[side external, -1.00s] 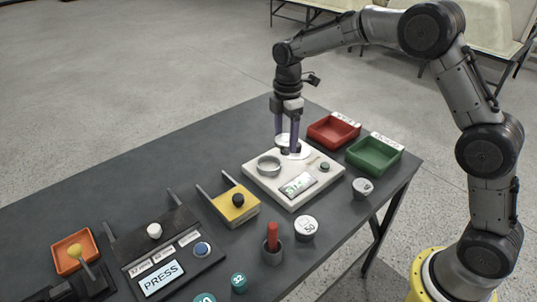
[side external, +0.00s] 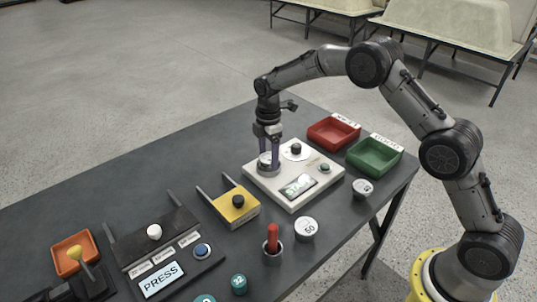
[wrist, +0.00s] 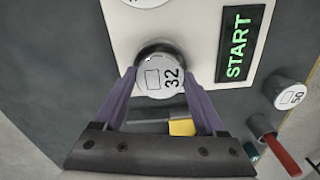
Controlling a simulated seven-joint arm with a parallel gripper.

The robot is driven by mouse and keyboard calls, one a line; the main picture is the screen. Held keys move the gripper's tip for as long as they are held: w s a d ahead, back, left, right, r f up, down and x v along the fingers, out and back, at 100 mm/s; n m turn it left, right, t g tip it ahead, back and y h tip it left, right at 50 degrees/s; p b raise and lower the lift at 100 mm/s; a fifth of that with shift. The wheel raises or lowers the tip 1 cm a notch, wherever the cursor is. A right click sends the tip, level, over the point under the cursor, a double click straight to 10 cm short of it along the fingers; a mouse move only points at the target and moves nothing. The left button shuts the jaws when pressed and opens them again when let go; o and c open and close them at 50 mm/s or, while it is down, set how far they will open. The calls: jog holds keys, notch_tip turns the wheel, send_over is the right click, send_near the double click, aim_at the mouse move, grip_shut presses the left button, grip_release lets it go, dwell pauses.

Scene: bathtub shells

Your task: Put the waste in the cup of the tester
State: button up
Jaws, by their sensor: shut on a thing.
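My gripper (side external: 268,163) points straight down over the metal cup (side external: 268,172) on the left of the pale tester (side external: 294,203). Its purple fingers are shut on a grey round piece (wrist: 160,78) with a white top marked 32, shown in the wrist view. A dark curved rim shows behind the piece there. The piece is at the cup's mouth; how deep it sits is hard to tell. The tester's screen (side external: 298,186) reads START in green and shows in the wrist view (wrist: 239,45). A white disc with a black knob (side external: 296,149) lies behind it.
A red tray (side external: 334,134) and a green tray (side external: 374,157) stand right of the tester. Grey-white round pieces (side external: 305,229) (side external: 362,188) are in front. A red-handled tool (side external: 272,240) stands in a holder. A yellow block (side external: 236,204) and a PRESS panel (side external: 162,279) lie left.

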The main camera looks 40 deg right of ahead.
jog(key=shift+f, duration=0.1)
jog(key=o, duration=1.6)
jog(key=shift+c, duration=0.2)
